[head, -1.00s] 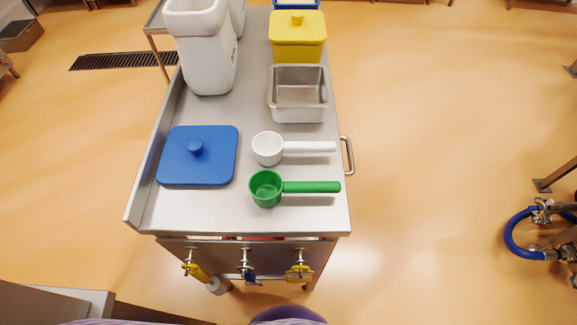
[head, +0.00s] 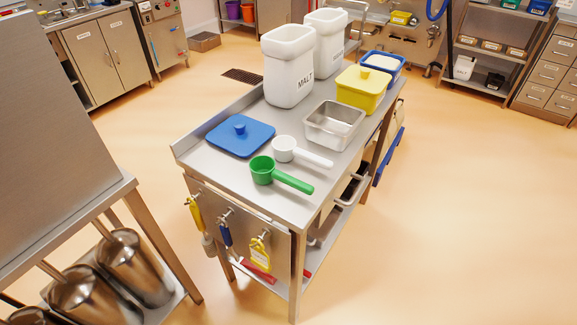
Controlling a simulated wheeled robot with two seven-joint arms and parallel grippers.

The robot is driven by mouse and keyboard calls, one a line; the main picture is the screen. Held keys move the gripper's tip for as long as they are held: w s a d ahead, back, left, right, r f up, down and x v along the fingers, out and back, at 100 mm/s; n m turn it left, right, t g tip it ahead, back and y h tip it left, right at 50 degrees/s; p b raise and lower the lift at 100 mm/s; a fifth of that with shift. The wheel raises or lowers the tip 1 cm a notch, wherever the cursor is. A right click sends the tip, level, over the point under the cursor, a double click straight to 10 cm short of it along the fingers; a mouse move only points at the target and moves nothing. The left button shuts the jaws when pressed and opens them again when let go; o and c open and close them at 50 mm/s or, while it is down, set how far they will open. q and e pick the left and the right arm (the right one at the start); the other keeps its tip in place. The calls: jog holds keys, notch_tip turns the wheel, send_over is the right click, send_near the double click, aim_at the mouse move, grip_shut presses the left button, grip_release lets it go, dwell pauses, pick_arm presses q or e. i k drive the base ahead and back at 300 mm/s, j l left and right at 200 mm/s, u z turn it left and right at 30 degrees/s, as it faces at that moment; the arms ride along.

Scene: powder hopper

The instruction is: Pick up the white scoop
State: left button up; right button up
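The white scoop (head: 286,149) lies on the steel cart top, its cup to the left and its handle pointing right and slightly toward me. A green scoop (head: 263,170) lies just in front of it, apart from it and roughly parallel. A blue lid (head: 240,136) with a knob lies to the left of the white scoop. An open steel pan (head: 334,126) stands behind and to the right of it. Neither of my grippers shows in the head view.
White bins (head: 289,68), one marked MALT, and a yellow lidded tub (head: 362,89) stand farther back on the cart (head: 222,174). Tools hang on its front panel. A steel table (head: 90,222) with metal pails below stands at left. The floor (head: 470,215) at right is clear.

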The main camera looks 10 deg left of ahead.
aim_at(285, 148)
jog(key=i+l+u, duration=0.1)
jog(key=l+u, duration=0.3)
jog(key=l, duration=0.2)
jog(key=l+u, duration=0.35)
jog(key=l, duration=0.25)
jog(key=l+u, duration=0.4)
jog(key=l, duration=0.2)
jog(key=i+l+u, duration=0.45)
jog(key=l, duration=0.3)
jog(key=l+u, duration=0.25)
jog(key=i+l+u, duration=0.1)
jog(key=l+u, duration=0.15)
jog(key=l, duration=0.3)
